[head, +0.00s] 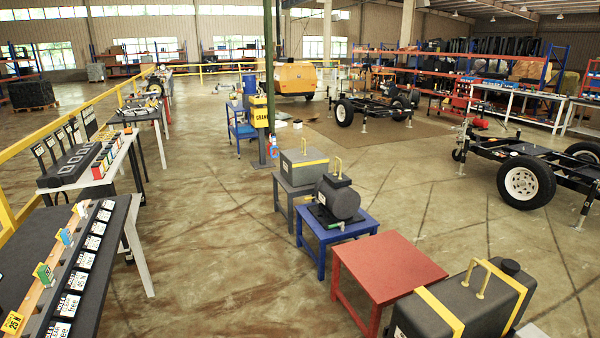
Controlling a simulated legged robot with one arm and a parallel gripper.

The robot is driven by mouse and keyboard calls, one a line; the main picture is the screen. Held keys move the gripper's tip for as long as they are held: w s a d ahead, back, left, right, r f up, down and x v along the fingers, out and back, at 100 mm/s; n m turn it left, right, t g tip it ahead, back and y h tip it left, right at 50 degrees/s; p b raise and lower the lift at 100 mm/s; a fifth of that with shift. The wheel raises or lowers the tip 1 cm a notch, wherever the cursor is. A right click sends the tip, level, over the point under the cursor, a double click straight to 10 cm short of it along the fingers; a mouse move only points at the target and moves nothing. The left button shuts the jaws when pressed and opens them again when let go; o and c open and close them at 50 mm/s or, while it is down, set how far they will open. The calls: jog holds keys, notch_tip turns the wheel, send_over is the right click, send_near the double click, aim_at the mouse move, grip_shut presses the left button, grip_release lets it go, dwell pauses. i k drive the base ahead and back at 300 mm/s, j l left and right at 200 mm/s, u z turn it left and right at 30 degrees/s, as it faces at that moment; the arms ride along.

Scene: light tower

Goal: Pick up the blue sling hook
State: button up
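I cannot make out the blue sling hook for certain. A small blue, white and red item (273,147) shows beside the foot of a green post (268,50) in the middle distance, too small to identify. The post carries a yellow sign that reads as crane (261,118). My gripper is not in this view.
Tables with labelled parts (82,232) line the yellow railing (60,127) on the left. A blue stand (345,240) bears a dark cylinder, a red table (388,262) is bare, and a dark tank (470,300) stands nearest. The floor between is open. Wheeled chassis (525,187) stand right.

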aim_at(274, 144)
jog(key=i+j+u, duration=0.4)
jog(key=i, duration=0.15)
jog(key=i+j+u, duration=0.35)
jog(key=i, duration=0.25)
jog(key=i+u, duration=0.4)
jog(key=i, duration=0.15)
jog(key=i+z, duration=0.15)
jog(key=i, duration=0.45)
jog(key=i+j+z, duration=0.1)
jog(key=i, duration=0.55)
jog(key=i+j+z, duration=0.15)
jog(key=i, duration=0.45)
jog(key=i+j+z, duration=0.25)
jog(key=i+z, duration=0.2)
jog(key=i+j+z, duration=0.75)
jog(key=j+z, duration=0.15)
jog(key=i+l+u, duration=0.25)
jog(key=i+l, duration=0.15)
jog(key=i+l+u, duration=0.2)
jog(key=i+l, duration=0.15)
jog(key=l, duration=0.25)
